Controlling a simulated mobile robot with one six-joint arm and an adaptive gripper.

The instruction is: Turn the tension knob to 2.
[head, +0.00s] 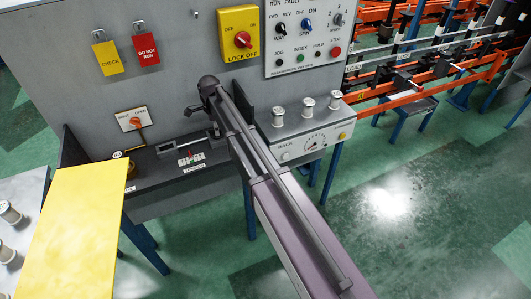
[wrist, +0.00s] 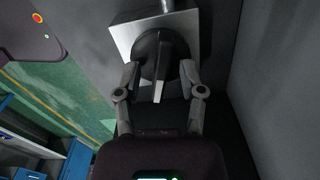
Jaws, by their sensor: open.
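In the wrist view a round black knob (wrist: 148,52) with a raised grip bar sits on the face of a pale metal block (wrist: 122,36). It appears to be the tension knob. My gripper (wrist: 158,78) is open, with one finger on each side of the knob and the bar between them. I cannot tell whether either finger touches it. No number shows around the knob. In the head view my arm covers that area. A tension scale plate (head: 190,159) with a red and green marking lies on the dark shelf, its figures too small to read.
A grey wall panel (head: 185,70) stands behind the dark shelf (head: 155,172). A white console (head: 325,138) with a dial and several spools is right of my arm. A yellow board (head: 75,235) is at the left. Green floor lies open at the right.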

